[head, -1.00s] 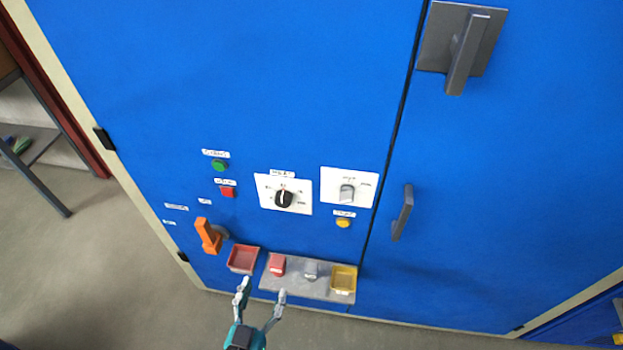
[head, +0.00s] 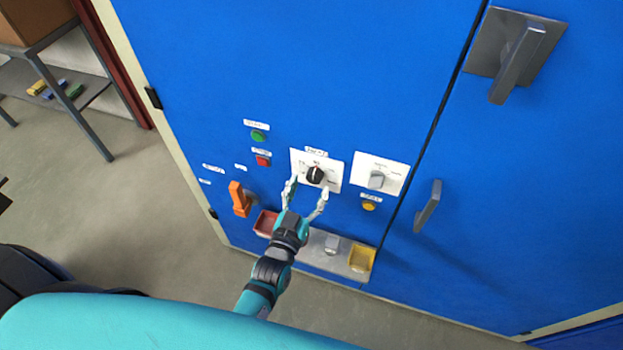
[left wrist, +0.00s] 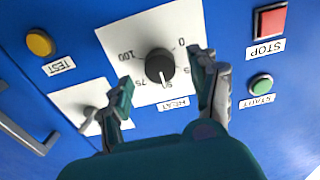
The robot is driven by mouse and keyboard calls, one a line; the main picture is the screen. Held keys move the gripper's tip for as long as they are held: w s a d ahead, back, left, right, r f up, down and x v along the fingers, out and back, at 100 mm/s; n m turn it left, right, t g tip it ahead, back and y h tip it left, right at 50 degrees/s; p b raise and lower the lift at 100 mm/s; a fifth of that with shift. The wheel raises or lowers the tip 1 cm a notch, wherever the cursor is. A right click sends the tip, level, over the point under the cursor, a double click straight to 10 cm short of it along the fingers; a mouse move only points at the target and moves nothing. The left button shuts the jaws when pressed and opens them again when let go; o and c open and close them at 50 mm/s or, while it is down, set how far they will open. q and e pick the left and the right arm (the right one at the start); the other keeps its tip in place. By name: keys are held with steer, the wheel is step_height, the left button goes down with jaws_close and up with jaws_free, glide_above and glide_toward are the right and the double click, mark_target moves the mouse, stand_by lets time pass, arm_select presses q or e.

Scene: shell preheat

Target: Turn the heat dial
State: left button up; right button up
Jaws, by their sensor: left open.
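The heat dial is a round black knob (head: 315,174) on a white plate (head: 332,183) on the blue cabinet front. In the left wrist view the knob (left wrist: 159,64) shows near the middle, with its scale numbers and a HEAT label upside down around it. My left gripper (head: 306,190) is open in front of the plate. In the left wrist view its two fingertips (left wrist: 163,78) stand apart, one on each side of the knob, with gaps to it. Whether the tips reach the knob's depth I cannot tell. My right gripper is not in view.
A second white plate with a grey switch (head: 376,180) is to the right. Green (head: 258,136), red (head: 263,160) and yellow (head: 368,205) buttons and an orange handle (head: 239,198) are close by. Below, a grey shelf (head: 322,260) with a yellow tray (head: 361,257) and a red tray (head: 265,223) sticks out.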

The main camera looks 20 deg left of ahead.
arm_select(q)
steer(key=shift+w+d, duration=0.1)
steer(key=shift+w, duration=1.2)
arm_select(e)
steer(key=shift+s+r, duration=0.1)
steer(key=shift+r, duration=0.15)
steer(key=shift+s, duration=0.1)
arm_select(q)
steer(key=shift+c, duration=0.5)
steer(key=c, duration=1)
steer(key=shift+c, duration=0.2)
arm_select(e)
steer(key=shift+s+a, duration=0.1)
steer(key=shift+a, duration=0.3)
